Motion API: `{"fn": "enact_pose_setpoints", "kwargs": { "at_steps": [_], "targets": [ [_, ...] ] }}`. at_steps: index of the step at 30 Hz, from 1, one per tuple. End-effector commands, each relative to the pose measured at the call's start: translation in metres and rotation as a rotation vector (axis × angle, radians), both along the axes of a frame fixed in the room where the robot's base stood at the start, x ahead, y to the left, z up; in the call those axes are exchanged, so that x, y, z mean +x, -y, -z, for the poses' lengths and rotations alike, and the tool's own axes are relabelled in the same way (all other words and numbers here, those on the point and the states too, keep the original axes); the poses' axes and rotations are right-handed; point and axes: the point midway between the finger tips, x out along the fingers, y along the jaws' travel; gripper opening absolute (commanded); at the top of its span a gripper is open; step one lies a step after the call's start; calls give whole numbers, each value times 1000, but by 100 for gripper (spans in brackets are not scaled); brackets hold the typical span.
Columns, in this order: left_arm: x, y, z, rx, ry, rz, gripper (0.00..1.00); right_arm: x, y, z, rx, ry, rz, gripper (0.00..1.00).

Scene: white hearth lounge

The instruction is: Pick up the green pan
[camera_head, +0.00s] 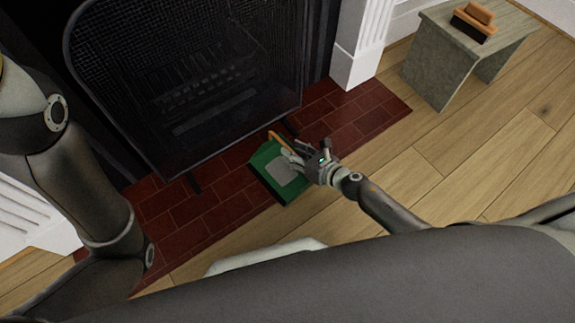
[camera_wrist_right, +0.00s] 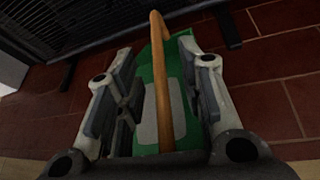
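The green pan (camera_head: 261,158) is a dustpan with a grey patch and an orange-brown wooden handle (camera_head: 280,142). It lies at the edge of the red brick hearth, in front of the fireplace screen. My right gripper (camera_head: 300,154) is over the pan at its handle. In the right wrist view, my right gripper (camera_wrist_right: 157,62) is open, with the handle (camera_wrist_right: 159,85) running between its parted fingers and the green pan (camera_wrist_right: 188,122) beyond. Gaps show on both sides of the handle. My left arm comes in from the left; its gripper is out of view.
A dark mesh fireplace screen (camera_head: 190,75) stands close behind the pan, its feet on the brick hearth (camera_head: 225,212). A grey stool (camera_head: 430,75) at the upper right carries a wooden brush (camera_head: 472,25). The wood floor (camera_head: 440,165) at right is clear.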

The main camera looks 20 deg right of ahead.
Motion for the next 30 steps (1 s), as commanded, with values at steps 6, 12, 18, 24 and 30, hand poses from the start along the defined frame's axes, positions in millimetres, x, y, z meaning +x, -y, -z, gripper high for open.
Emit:
{"fn": "enact_pose_setpoints", "kwargs": {
  "at_steps": [6,12,18,24,30],
  "targets": [
    [-4,0,-1,0,12,-1,34,7,-5,3,0,0,1,36],
    [-4,0,-1,1,11,0,34,7,-5,3,0,0,1,28],
    [-4,0,-1,1,11,0,34,7,-4,3,0,0,0,2],
    [-4,1,-1,1,11,0,34,7,-4,3,0,0,0,0],
    [-3,1,-1,1,11,0,34,8,-5,2,1,2,0,0]
  ]
}}
